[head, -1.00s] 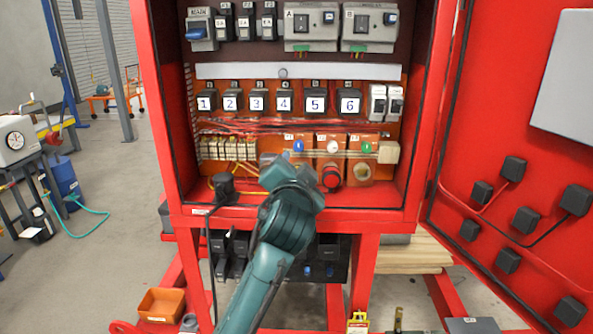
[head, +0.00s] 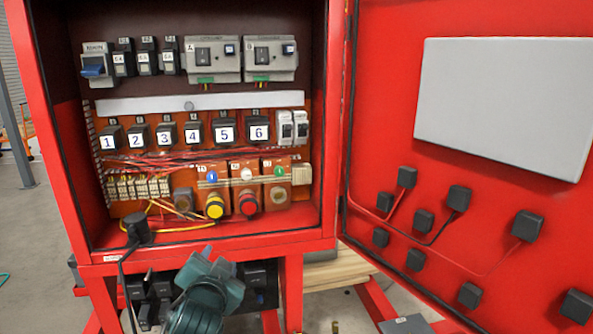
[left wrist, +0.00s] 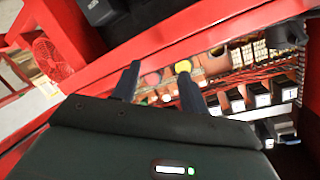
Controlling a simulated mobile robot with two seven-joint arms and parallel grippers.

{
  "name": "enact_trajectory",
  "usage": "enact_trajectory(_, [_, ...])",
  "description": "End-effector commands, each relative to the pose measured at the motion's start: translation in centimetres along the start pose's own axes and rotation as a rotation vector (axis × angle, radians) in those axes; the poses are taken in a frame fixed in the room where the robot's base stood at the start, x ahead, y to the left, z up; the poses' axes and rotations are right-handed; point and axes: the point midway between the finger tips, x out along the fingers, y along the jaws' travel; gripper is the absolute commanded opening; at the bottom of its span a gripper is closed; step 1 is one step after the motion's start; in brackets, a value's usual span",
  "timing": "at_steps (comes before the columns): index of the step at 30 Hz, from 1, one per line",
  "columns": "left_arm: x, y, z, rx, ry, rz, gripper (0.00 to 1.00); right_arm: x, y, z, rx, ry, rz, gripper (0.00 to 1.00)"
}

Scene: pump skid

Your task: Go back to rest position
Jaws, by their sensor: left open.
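My left gripper (left wrist: 159,70) shows in the left wrist view with its two dark fingers apart. Nothing is visible between them except the cabinet behind, with a yellow button (left wrist: 183,66) close to the line of the right finger. I cannot tell the exact distance to it. In the head view a teal arm of mine rises from the bottom edge and ends in front of the cabinet's lower frame; the gripper's fingers cannot be made out there. My right gripper is in neither view.
The open red cabinet (head: 200,246) holds numbered breakers, a yellow button (head: 214,206) and a red button (head: 249,202). Its door (head: 395,110) stands open to the right, with a grey panel (head: 503,105) and several black blocks. A black cable (head: 124,290) hangs over the sill.

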Motion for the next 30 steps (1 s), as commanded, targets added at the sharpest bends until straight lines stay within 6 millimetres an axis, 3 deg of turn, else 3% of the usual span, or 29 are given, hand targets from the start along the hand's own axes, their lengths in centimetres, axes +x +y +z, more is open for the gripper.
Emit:
enact_trajectory(1, [-0.8, 3.0, 3.6, -0.023, -0.030, 0.069, 0.44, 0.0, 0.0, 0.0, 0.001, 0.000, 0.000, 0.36])
enact_trajectory(5, [-3.9, 9.1, 10.9, -0.122, -0.081, 0.217, 0.44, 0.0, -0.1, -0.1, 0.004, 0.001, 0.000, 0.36])
enact_trajectory(9, [-9.4, 14.7, 18.1, -0.251, -0.157, 0.354, 0.44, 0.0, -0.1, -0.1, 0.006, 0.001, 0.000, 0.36])
enact_trajectory(15, [-17.5, 19.3, 25.3, -0.430, -0.267, 0.471, 0.44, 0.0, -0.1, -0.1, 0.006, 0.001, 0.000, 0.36])
enact_trajectory(18, [-20.1, 20.2, 27.0, -0.487, -0.302, 0.495, 0.44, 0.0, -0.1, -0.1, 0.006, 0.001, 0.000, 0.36])
enact_trajectory(21, [-21.4, 20.6, 27.8, -0.516, -0.319, 0.505, 0.44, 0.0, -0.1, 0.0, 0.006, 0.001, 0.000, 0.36])
enact_trajectory(30, [-21.6, 20.7, 27.9, -0.522, -0.322, 0.506, 0.44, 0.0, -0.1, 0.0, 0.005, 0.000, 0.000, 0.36])
